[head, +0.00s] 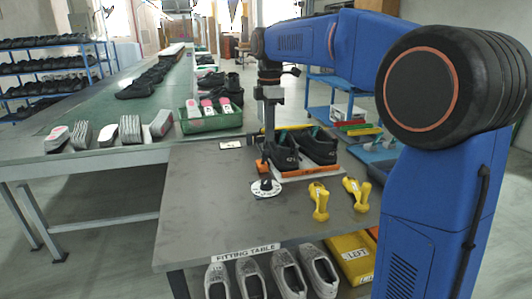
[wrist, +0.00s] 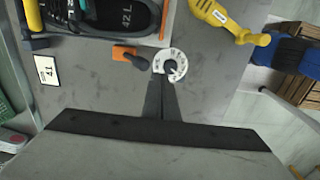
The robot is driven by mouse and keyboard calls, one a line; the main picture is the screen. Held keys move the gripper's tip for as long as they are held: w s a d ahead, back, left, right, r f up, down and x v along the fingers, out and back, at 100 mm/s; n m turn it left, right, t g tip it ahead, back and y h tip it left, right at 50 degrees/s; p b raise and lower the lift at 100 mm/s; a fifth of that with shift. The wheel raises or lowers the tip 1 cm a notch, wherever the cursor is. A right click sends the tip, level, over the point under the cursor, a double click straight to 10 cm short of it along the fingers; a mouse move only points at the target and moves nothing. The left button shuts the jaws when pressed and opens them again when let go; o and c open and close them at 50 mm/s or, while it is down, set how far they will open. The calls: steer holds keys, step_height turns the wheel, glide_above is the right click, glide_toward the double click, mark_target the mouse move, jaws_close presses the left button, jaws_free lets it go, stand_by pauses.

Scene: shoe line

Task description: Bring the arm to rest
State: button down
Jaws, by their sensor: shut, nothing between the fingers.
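My blue arm reaches in from the right in the head view and bends down over the grey fitting table (head: 190,215). My gripper (head: 269,145) points down above the table, beside the pair of dark shoes (head: 318,146). In the wrist view its two dark fingers (wrist: 163,82) are together with nothing between them. Their tips overlap the edge of a round white dial (wrist: 172,65) in the picture. I cannot tell how far above it they are.
An orange block (wrist: 130,56) lies beside the dial and a card marked 41 (wrist: 46,69) lies farther left. Two yellow shoe trees (head: 319,201) lie at the right. A green crate (head: 210,119) stands on the conveyor (head: 110,110). The table's front left is clear.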

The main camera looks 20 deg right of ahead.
steer(key=s+d+f+m+t, duration=0.1)
steer(key=s+d+f+m, duration=0.1)
steer(key=s+f+m, duration=0.4)
steer(key=s+d+f+m+t, duration=0.2)
steer(key=s+f+m, duration=0.4)
steer(key=s, duration=1.1)
steer(key=s+d+f+m+t, duration=0.1)
steer(key=s+d+f+m, duration=0.2)
steer(key=s, duration=0.9)
step_height(320, 180, down, 3)
steer(key=m, duration=0.3)
steer(key=shift+t, duration=0.4)
steer(key=shift+r, duration=0.1)
steer(key=w+a+r+g, duration=0.1)
steer(key=w+a+r, duration=0.1)
steer(key=w+r, duration=0.7)
steer(key=w+a+r+g, duration=0.1)
steer(key=w+a+r, duration=0.3)
steer(key=w, duration=0.9)
steer(key=w+a+r+g, duration=0.1)
steer(key=w+r, duration=0.7)
steer(key=w, duration=0.3)
step_height(320, 180, down, 12)
steer(key=shift+r, duration=0.25)
steer(key=shift+w, duration=0.1)
